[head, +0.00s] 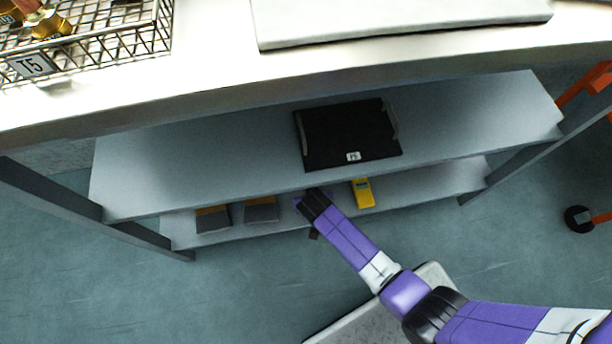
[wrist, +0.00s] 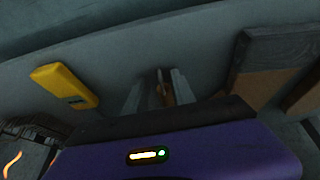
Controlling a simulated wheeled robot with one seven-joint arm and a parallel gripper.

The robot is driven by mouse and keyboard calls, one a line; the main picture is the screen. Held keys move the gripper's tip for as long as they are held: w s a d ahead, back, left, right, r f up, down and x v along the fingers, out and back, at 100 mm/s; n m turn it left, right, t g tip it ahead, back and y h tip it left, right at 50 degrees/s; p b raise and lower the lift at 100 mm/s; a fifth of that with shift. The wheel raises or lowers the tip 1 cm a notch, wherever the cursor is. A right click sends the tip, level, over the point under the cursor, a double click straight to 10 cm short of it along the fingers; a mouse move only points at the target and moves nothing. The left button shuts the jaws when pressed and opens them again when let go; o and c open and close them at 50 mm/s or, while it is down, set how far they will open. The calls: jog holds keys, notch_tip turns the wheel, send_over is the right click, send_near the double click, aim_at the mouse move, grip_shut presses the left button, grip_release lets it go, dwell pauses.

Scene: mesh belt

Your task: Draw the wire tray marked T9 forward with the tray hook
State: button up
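My gripper (head: 308,203) reaches low at the front of the bottom shelf in the head view; its fingertips are hard to make out there. In the wrist view my gripper (wrist: 156,90) has its two grey fingers apart. A thin brownish, dark-edged thing (wrist: 163,90) shows between them; I cannot tell whether it is the tray hook, and no grip on it shows. No tray marked T9 is in view. A wire tray marked T5 (head: 85,59) stands on the top surface at the upper left, with brass-coloured parts in it.
A black tray (head: 345,130) with a small label lies on the middle shelf (head: 220,160). On the bottom shelf (head: 425,185) are a yellow device (head: 363,193), also in the wrist view (wrist: 65,87), and two dark, orange-brown items (head: 261,210). A pale slab (head: 400,20) lies on top.

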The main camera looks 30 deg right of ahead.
jog(key=shift+w+f, duration=0.15)
jog(key=shift+f, duration=0.05)
grip_shut()
dwell(1.3)
